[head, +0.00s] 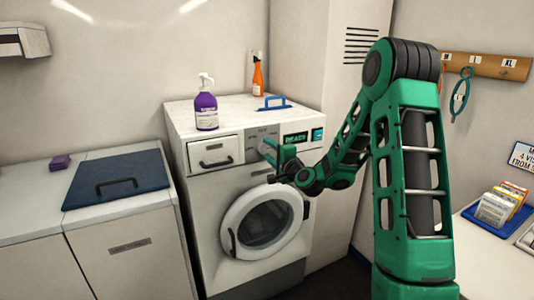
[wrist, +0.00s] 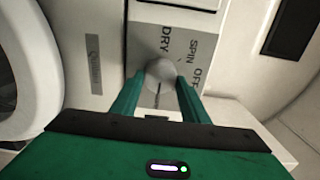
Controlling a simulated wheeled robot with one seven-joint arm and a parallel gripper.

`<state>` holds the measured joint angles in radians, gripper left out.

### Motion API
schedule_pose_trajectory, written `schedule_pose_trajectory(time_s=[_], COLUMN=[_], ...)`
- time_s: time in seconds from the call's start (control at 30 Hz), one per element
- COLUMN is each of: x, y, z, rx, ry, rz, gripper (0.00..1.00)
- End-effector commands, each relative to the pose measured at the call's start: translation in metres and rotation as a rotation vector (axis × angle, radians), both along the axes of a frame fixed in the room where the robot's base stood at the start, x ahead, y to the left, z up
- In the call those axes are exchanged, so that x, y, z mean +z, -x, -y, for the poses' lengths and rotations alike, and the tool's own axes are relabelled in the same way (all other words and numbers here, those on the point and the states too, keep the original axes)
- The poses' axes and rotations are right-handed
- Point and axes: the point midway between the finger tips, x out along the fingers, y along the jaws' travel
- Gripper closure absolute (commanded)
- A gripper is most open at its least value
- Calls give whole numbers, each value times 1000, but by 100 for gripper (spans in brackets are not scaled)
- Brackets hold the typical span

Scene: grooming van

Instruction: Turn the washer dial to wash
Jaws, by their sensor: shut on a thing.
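The white washer (head: 200,235) has a grey control panel at its top front. Its round grey dial (wrist: 160,70) sits between my two green fingers in the wrist view. My gripper (wrist: 158,82) is shut on the dial from both sides; it also shows at the panel in the head view (head: 267,153). The labels DRY, SPIN and OFF (wrist: 197,76) are readable around the dial, turned sideways. I cannot see a WASH label. A dark line shows below the knob, but I cannot tell which setting it marks. The display (head: 295,138) appears to read READY.
The round door (head: 262,225) is shut below the panel. A counter with a blue lid (head: 117,178) is at left.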

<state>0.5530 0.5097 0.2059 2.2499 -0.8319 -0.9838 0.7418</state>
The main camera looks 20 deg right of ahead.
Motion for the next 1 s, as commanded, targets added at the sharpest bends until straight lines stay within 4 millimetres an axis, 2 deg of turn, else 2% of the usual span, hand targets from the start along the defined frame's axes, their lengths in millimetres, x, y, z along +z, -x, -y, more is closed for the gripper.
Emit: schedule_pose_trajectory(time_s=[0.17,0.2,0.23,0.53,0.67,1.0], x=[-3,-3,-3,-1,-2,-2], y=[1,1,1,1,7,60], z=[1,1,1,1,2,5], rx=[-2,-2,-2,-1,-2,-5], ry=[0,0,0,0,0,-4], rz=[-6,-6,-6,-3,-3,-6], gripper=[81,50,42,42,42,42])
